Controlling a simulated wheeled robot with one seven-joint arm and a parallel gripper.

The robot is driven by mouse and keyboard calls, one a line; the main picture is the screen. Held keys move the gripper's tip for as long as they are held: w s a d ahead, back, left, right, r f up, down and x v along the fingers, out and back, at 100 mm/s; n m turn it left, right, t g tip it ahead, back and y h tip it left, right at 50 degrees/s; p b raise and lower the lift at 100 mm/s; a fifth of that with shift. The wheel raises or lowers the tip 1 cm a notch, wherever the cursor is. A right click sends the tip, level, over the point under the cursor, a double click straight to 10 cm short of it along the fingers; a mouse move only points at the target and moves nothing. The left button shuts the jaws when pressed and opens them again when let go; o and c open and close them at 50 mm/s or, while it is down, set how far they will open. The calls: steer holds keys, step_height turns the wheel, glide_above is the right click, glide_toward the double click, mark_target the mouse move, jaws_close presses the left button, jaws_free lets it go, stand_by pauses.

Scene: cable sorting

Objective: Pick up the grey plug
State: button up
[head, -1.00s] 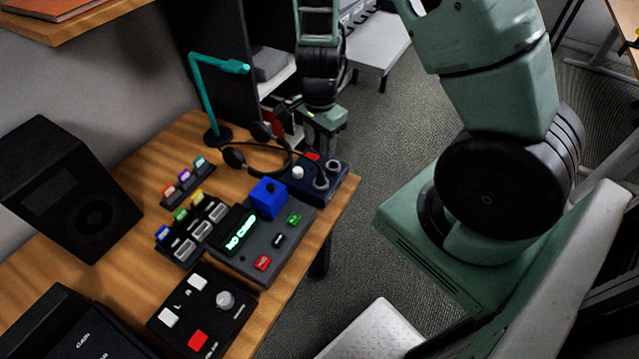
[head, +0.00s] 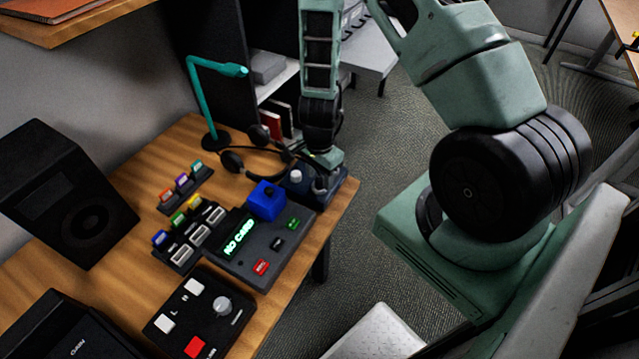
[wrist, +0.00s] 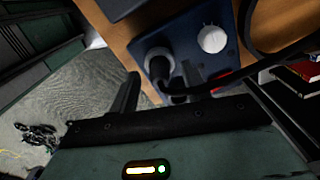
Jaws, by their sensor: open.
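The grey plug (wrist: 158,61) is a dark round piece in the top of a dark blue box (wrist: 216,68) in the wrist view. A black cable (wrist: 228,82) runs near it to the right. My gripper (wrist: 160,72) is open, with one finger on each side of the plug; I cannot tell whether they touch it.
A white knob (wrist: 212,39) stands close to the right finger. Floor lies right of the desk (head: 103,188).

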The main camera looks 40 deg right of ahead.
mark_target(320, 176)
jaws_close()
step_height(320, 176, up, 9)
steer(key=shift+f+p, duration=0.1)
steer(key=shift+p, duration=0.35)
steer(key=shift+w+d+f+n+b, duration=0.4)
steer(key=shift+d+f+n, duration=0.6)
steer(key=shift+d, duration=0.1)
steer(key=shift+w+d+f+n+b, duration=0.35)
steer(key=shift+w+d+f+n, duration=0.05)
steer(key=shift+d+f+n, duration=0.65)
steer(key=shift+w+d+f+n+b, duration=0.4)
steer(key=shift+d+f+n, duration=0.55)
steer(key=shift+d, duration=0.2)
